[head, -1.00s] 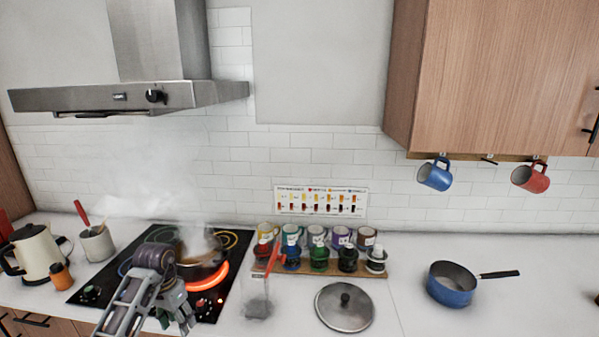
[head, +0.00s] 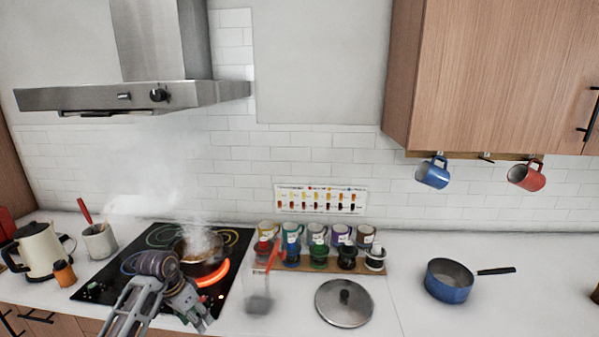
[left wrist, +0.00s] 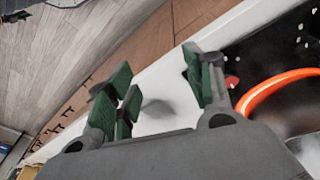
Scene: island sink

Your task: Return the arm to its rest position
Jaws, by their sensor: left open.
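My left arm comes in from the bottom left in the head view. Its gripper (head: 200,318) is over the front edge of the black cooktop, in front of a steaming pot (head: 203,262) on a glowing orange burner. In the left wrist view the green-padded fingers (left wrist: 165,95) are apart with nothing between them. The counter's white front edge and the wooden cabinet fronts lie beyond the fingers. My right gripper shows in neither view.
The cooktop (head: 133,268) has a glowing burner (head: 212,275). A kettle (head: 38,250) and utensil crock (head: 99,241) stand left. A clear container (head: 258,300), a lid (head: 343,304), a spice rack (head: 330,267) and a blue saucepan (head: 449,287) stand right.

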